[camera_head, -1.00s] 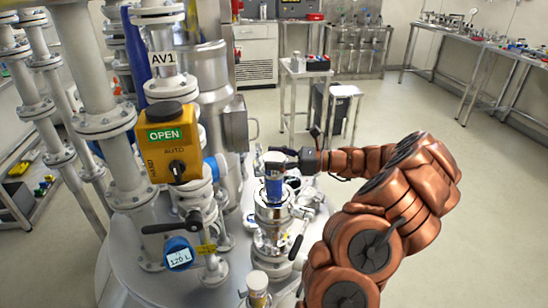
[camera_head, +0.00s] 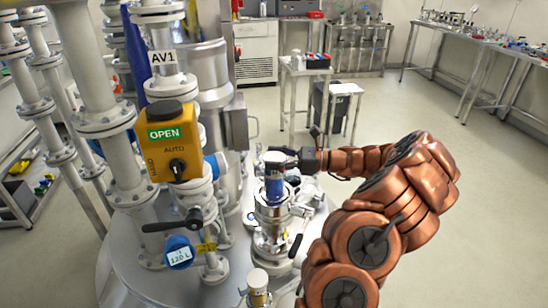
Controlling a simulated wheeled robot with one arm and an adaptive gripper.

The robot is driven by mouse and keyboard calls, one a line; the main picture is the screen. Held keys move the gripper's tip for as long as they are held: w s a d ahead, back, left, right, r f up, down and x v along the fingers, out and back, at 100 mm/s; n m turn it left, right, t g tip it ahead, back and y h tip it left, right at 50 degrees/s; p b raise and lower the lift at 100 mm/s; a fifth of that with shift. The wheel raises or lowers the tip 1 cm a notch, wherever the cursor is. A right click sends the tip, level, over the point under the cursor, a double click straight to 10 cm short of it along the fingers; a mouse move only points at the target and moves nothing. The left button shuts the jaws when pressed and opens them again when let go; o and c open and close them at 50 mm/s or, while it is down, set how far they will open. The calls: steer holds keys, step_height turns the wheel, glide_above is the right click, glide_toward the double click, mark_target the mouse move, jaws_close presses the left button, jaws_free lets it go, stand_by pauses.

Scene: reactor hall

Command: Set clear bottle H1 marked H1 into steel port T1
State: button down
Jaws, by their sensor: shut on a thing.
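My gripper (camera_head: 279,160) reaches in from the right and is shut on a small bottle (camera_head: 273,184) with a pale top and a blue body. The bottle is upright over the steel port (camera_head: 273,212), a flanged fitting on the vessel's lid. The bottle's lower end meets or slightly enters the port's mouth; I cannot tell how deep it sits. The mark on the bottle is too small to read, and the fingers partly hide its top.
A yellow valve box (camera_head: 172,142) marked OPEN and a black lever handle (camera_head: 180,221) stand left of the port. White flanged pipes (camera_head: 105,122) fill the left side. A second small capped fitting (camera_head: 257,280) stands in front. Open floor lies to the right.

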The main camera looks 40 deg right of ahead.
steer(key=shift+f, duration=0.25)
stand_by(0.4)
steer(key=shift+c, duration=0.5)
jaws_free()
steer(key=v, duration=1.2)
